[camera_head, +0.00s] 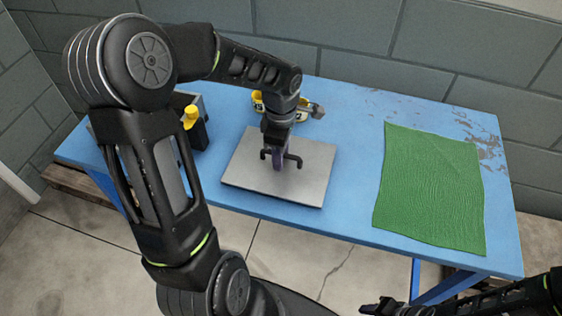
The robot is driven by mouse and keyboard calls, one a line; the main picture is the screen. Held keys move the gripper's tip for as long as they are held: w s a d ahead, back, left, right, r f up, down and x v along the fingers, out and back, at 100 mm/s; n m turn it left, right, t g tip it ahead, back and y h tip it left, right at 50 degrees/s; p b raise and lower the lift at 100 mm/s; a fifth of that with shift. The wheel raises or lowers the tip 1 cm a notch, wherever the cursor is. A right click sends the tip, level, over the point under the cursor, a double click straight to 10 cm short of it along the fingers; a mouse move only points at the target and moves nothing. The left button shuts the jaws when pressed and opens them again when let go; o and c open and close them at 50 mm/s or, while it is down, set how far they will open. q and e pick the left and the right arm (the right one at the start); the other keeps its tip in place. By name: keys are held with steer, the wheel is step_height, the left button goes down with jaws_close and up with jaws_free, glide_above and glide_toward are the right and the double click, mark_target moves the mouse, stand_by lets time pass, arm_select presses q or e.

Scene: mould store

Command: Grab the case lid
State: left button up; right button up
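The case lid appears to be the flat grey slab (240,178) lying on the blue table, left of its middle. My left gripper (281,160) points down over the slab. The gripper's wrist hides part of the slab's back edge. My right gripper (384,307) is low at the bottom edge, in front of the table; its fingers are too unclear to read.
The blue table (350,110) stands against a grey block wall. A green cloth or mat (430,190) lies on its right side. A dark box with a yellow part (190,116) stands at the left, partly behind my arm. Yellow-and-black items (307,112) lie behind the slab.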

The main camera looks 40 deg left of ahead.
arm_select(q)
steer(key=shift+c, duration=0.6)
jaws_close()
stand_by(1.2)
